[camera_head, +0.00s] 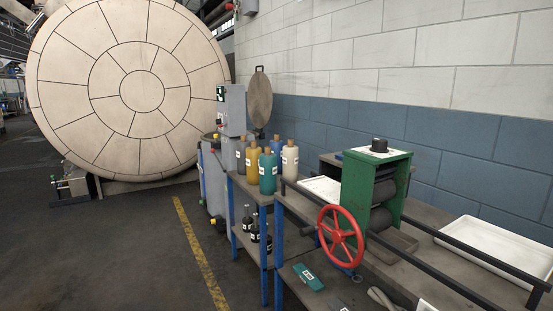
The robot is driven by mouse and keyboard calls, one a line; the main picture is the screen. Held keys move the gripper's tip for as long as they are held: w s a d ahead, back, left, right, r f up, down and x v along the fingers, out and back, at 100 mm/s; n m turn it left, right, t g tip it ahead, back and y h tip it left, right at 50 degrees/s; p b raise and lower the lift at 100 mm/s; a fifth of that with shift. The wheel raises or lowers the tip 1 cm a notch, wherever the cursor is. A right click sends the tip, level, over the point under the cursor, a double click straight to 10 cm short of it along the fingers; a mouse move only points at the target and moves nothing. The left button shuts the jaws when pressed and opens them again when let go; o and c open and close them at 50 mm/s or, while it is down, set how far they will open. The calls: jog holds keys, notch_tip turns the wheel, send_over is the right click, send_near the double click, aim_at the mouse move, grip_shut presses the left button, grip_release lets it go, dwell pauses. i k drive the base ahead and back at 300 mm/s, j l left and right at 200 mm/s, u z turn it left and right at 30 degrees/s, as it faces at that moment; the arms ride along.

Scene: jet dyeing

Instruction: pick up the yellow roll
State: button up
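The one yellow upright object is a yellow cylinder with a brown top (253,167), like a bottle or wound roll; I cannot tell which. It stands on the left end of the bench, in a cluster of similar cylinders. A teal cylinder (267,175) stands close at its right and front. A grey cylinder (241,157) is at its left. A blue cylinder (276,149) is behind, and a cream one (290,163) is further right. The yellow one carries a white label. My gripper is not in view.
A green machine with a red handwheel (341,236) and dark rollers stands on the bench right of the cylinders. Dark rails run along the bench. A white tray (490,246) lies at the right. The floor (130,255) at the left is clear, with a yellow line.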

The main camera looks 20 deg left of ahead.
aim_at(253, 152)
jog(key=i+j, duration=0.85)
jog(key=j, duration=0.15)
jog(key=i+j, duration=0.25)
jog(key=j, duration=0.15)
jog(key=i+j, duration=0.2)
jog(key=j, duration=0.15)
jog(key=i+j+z, duration=0.1)
jog(key=i+j, duration=0.15)
jog(key=j, duration=0.15)
jog(key=i+j, duration=0.2)
jog(key=j, duration=0.15)
jog(key=i+j, duration=0.2)
jog(key=j, duration=0.2)
jog(key=j+z, duration=0.15)
jog(key=j, duration=2)
jog(key=k+j, duration=0.1)
jog(key=j, duration=0.15)
jog(key=k+j, duration=0.15)
jog(key=j, duration=0.15)
jog(key=k+j, duration=0.1)
jog(key=j, duration=0.15)
jog(key=i+j+z, duration=0.1)
jog(key=i+j, duration=0.45)
jog(key=i+j+z, duration=0.1)
jog(key=i+j, duration=0.4)
jog(key=j, duration=0.15)
jog(key=i+j+z, duration=0.1)
jog(key=i+j, duration=0.35)
jog(key=j, duration=0.2)
